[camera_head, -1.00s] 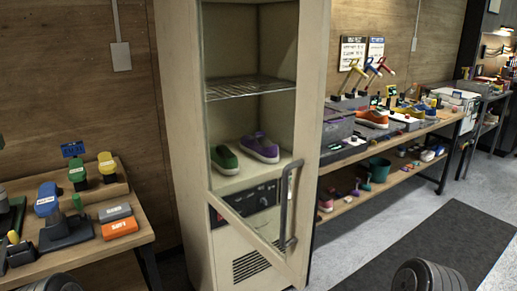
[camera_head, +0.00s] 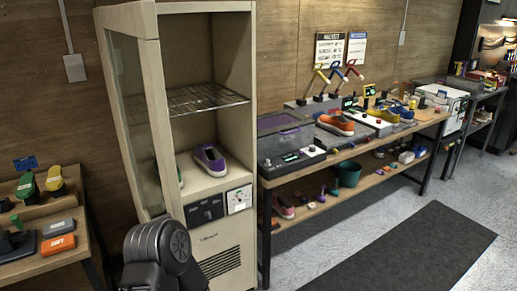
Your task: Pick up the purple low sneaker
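The purple low sneaker (camera_head: 210,160) sits on the lower level of a tall cream cabinet (camera_head: 232,90), near its right wall. The cabinet's glass door (camera_head: 128,120) stands open on the left side. Neither gripper shows in the head view. A dark arm part of mine fills the bottom, in front of the cabinet's lower left.
A workbench (camera_head: 395,132) with an orange sneaker (camera_head: 335,124) and tools stands to the right. A smaller table (camera_head: 70,262) is at left. A dark floor mat (camera_head: 410,250) lies clear in front.

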